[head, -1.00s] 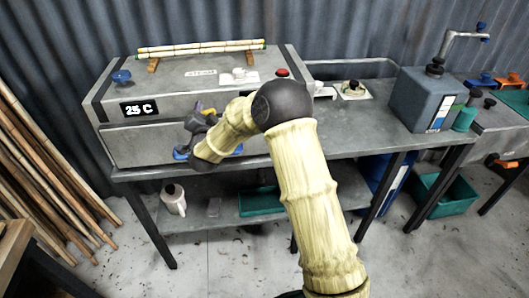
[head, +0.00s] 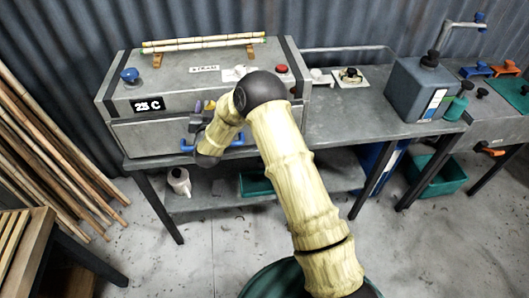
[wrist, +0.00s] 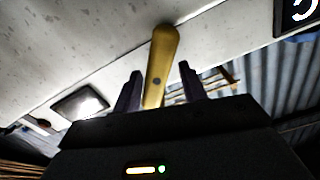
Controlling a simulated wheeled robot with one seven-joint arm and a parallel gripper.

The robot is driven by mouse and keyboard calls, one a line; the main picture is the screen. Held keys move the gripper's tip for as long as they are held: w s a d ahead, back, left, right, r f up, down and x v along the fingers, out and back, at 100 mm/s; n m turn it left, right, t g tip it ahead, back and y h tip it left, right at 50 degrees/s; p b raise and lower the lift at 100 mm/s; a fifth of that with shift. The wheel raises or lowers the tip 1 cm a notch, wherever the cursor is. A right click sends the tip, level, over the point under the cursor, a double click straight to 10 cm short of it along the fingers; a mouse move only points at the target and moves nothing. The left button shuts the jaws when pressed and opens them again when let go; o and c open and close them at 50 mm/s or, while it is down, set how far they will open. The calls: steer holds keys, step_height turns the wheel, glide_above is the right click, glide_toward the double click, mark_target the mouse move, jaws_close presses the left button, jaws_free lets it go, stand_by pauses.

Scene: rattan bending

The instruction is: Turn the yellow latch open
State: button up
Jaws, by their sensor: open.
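The steam box (head: 160,131) is a grey metal chest on the bench, with its front shut. The yellow latch (wrist: 160,60) is a short rounded lever on its front. In the wrist view it stands between the two dark fingers of my gripper (wrist: 161,72), with gaps showing on both sides near the fingertips. My gripper is open; whether a finger touches the latch cannot be told. In the head view a small bit of the yellow latch (head: 210,105) shows beside my gripper (head: 199,112), and my arm hides part of the box front.
A blue handle (head: 187,146) runs low along the box front near my gripper. A grey-blue canister (head: 422,88) stands on the bench to the right. A wooden slatted table (head: 30,245) is at lower left.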

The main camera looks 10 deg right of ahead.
steer(key=shift+a+r+n+p, duration=0.1)
steer(key=shift+n+p, duration=0.6)
steer(key=shift+p, duration=0.45)
steer(key=shift+a+r+n+p, duration=0.1)
steer(key=shift+n+p, duration=0.6)
steer(key=shift+p, duration=0.45)
steer(key=s+b, duration=0.7)
steer(key=s, duration=1)
steer(key=s+d+g, duration=0.5)
steer(key=d, duration=0.2)
steer(key=s+d+r+n+g+y, duration=0.1)
steer(key=s+d+g, duration=0.4)
steer(key=d, duration=0.3)
steer(key=shift+s+r+g+y+p, duration=0.25)
steer(key=shift+g+p, duration=0.2)
steer(key=shift+g, duration=0.35)
steer(key=s+d+r+g, duration=0.1)
steer(key=s+d+g, duration=0.2)
steer(key=s, duration=0.6)
steer(key=d+h, duration=0.1)
steer(key=d, duration=0.1)
steer(key=shift+s+d+r+m+g, duration=0.2)
steer(key=shift+d+m+g, duration=0.1)
steer(key=shift+d+g, duration=0.1)
